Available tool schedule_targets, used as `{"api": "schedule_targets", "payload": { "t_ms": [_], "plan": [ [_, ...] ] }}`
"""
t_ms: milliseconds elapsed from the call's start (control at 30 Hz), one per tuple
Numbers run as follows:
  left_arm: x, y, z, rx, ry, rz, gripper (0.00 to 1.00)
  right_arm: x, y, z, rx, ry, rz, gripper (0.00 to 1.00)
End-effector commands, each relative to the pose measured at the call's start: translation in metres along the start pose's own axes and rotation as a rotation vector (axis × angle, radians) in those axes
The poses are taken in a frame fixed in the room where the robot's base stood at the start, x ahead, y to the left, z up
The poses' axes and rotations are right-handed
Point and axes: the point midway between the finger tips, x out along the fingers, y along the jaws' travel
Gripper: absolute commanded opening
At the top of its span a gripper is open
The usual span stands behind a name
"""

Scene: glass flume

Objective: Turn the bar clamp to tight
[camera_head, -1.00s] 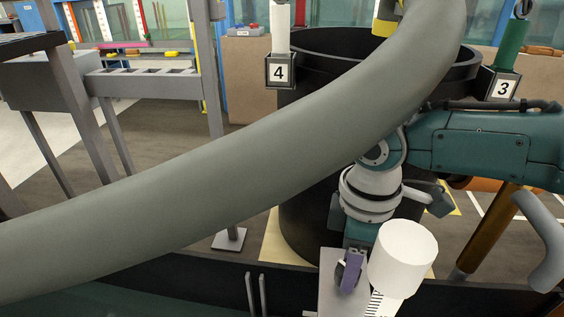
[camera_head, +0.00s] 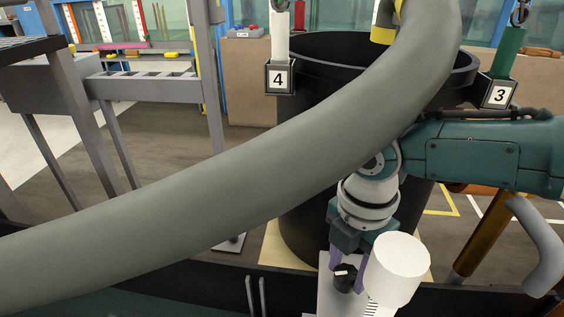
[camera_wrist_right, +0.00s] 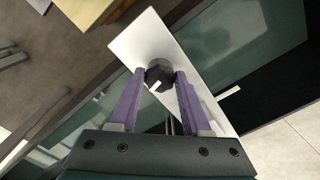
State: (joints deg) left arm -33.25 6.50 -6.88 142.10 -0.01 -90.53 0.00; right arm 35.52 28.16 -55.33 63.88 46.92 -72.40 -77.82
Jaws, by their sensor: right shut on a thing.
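The bar clamp's black knob (camera_head: 344,279) sits on a pale plate (camera_head: 327,297) at the bottom of the head view. The knob (camera_wrist_right: 159,74) has a white pointer mark and sits on the white plate (camera_wrist_right: 141,38) in the right wrist view. My right gripper (camera_head: 343,262) has its purple fingers on either side of the knob. In the wrist view the fingers of that gripper (camera_wrist_right: 158,84) close around the knob's sides. Its arm comes in from the right. My left gripper does not show.
A thick grey-green hose (camera_head: 230,180) crosses the head view. A black tank (camera_head: 300,215) stands behind my right arm, with tags 4 (camera_head: 279,79) and 3 (camera_head: 499,94). A white cylinder (camera_head: 399,262) stands close right of the knob. A grey frame (camera_head: 150,86) stands at left.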

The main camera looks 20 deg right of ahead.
Motion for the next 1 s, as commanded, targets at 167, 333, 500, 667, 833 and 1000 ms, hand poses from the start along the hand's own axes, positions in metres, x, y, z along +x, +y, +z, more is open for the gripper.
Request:
{"api": "schedule_targets", "payload": {
  "t_ms": [167, 333, 500, 667, 833, 1000],
  "plan": [
    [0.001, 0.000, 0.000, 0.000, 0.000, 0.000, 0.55, 0.000, 0.001, 0.000, -0.166, 0.002, 0.001, 0.00],
    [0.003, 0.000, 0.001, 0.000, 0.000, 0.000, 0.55, 0.000, 0.001, 0.000, -0.327, 0.002, 0.001, 0.00],
    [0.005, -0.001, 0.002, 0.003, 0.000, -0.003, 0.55, 0.000, 0.001, 0.000, -0.490, 0.001, 0.001, 0.00],
    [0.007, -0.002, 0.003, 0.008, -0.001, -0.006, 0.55, 0.000, 0.001, -0.001, -0.642, 0.002, 0.002, 0.00],
    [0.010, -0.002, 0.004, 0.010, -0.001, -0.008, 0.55, 0.000, 0.001, 0.000, -0.802, 0.001, 0.002, 0.00],
    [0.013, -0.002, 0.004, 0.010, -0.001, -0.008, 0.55, 0.000, 0.001, -0.001, -0.962, 0.001, 0.003, 0.00]
  ]
}}
